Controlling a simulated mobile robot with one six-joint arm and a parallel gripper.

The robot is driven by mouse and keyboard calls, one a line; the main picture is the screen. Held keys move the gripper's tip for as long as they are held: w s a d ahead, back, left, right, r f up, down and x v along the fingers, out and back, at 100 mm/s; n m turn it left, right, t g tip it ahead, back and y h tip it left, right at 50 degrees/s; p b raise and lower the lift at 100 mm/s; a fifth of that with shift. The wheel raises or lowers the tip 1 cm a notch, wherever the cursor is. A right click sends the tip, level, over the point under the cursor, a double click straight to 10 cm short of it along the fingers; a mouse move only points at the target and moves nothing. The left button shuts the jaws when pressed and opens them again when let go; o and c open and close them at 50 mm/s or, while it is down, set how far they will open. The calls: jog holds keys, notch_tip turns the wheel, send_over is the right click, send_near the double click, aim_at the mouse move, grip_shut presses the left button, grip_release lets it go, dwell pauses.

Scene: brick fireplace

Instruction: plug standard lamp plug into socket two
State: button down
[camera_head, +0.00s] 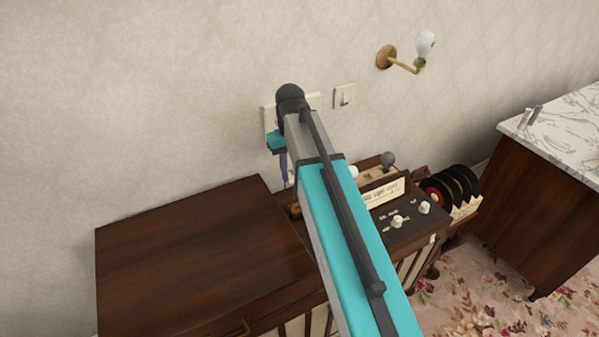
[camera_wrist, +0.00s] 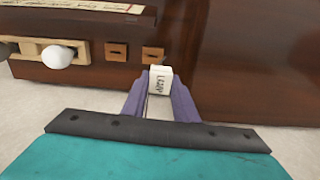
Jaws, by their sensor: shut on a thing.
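My gripper (camera_wrist: 160,100) has purple fingers shut on a small white plug (camera_wrist: 160,79) with dark lettering that looks like "LAMP". In the wrist view the plug is just below the right one of two small wooden slotted blocks, which look like sockets: a left one (camera_wrist: 117,52) and a right one (camera_wrist: 153,55). Both are on the dark wooden cabinet. I cannot tell which is socket two, or whether the plug touches the right block. In the head view my gripper (camera_head: 285,168) points down near the wall, and my arm hides most of this area.
A closed brown cabinet lid (camera_head: 180,245) lies left of my arm. A control panel (camera_head: 400,222) with knobs and several records (camera_head: 452,188) are to the right. A wall lamp (camera_head: 400,62), a switch (camera_head: 344,96) and a marble-topped cabinet (camera_head: 565,120) stand farther off.

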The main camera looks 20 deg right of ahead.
jog(key=shift+s+a+r+n, duration=0.15)
jog(key=shift+a+r+n, duration=0.2)
jog(key=shift+n, duration=0.3)
jog(key=shift+s+a+r+n, duration=0.1)
jog(key=shift+a+r+n, duration=0.1)
jog(key=shift+a+n, duration=0.4)
jog(key=shift+s+a+r+n, duration=0.15)
jog(key=shift+a+r+n, duration=0.15)
jog(key=shift+n, duration=0.45)
jog(key=shift+s, duration=0.1)
